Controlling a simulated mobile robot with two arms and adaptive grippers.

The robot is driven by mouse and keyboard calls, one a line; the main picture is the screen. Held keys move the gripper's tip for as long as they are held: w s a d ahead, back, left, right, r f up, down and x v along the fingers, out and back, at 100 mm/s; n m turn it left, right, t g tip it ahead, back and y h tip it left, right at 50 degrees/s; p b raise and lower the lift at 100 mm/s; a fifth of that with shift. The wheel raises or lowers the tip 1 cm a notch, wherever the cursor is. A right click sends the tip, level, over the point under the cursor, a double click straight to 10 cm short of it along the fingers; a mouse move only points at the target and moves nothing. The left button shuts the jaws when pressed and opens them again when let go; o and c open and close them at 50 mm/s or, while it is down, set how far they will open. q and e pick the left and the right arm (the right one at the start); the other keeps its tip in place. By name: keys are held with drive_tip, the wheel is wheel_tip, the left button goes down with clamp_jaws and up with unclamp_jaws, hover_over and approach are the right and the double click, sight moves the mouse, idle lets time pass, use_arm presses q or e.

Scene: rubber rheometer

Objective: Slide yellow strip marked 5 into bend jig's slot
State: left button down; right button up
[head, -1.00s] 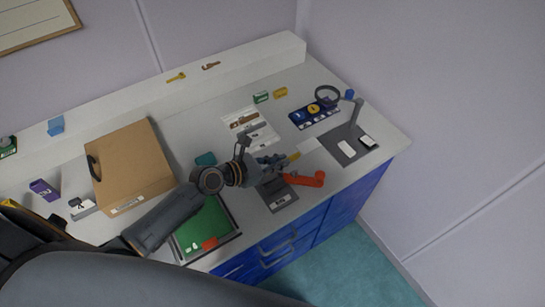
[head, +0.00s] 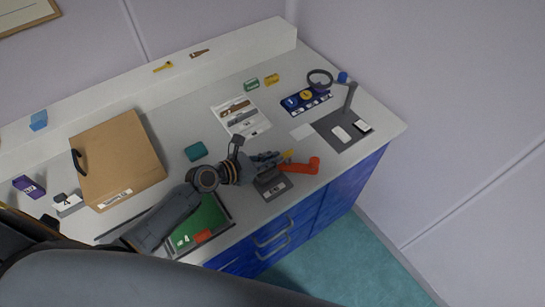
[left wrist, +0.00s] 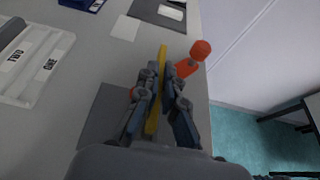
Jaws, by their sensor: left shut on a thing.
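My left gripper (head: 280,157) is shut on the yellow strip (head: 288,154). In the left wrist view the strip (left wrist: 162,65) stands out lengthwise from between the fingers (left wrist: 162,95); its number cannot be read. The bend jig, with a dark base (head: 272,188) and an orange-red handle (head: 305,166), is at the table's front edge, under and beside the gripper. In the left wrist view the handle (left wrist: 199,52) is just right of the strip and the dark base (left wrist: 100,118) is left of the fingers. The slot is hidden; I cannot tell whether the strip touches the jig. My right gripper is not in view.
A cardboard box (head: 122,160) and a green-floored tray (head: 207,215) are at the left. A dark stand with a ring magnifier (head: 350,98) and a blue rack (head: 306,107) are at the right. A white sheet (head: 303,131) lies behind the jig. The table's front edge is close.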

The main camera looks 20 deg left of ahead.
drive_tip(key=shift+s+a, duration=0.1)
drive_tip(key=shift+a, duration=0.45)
use_arm(q)
drive_tip(key=shift+f, duration=0.15)
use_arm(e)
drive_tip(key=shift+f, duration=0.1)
use_arm(q)
drive_tip(key=c, duration=1.4)
unclamp_jaws()
drive_tip(key=v, duration=1.2)
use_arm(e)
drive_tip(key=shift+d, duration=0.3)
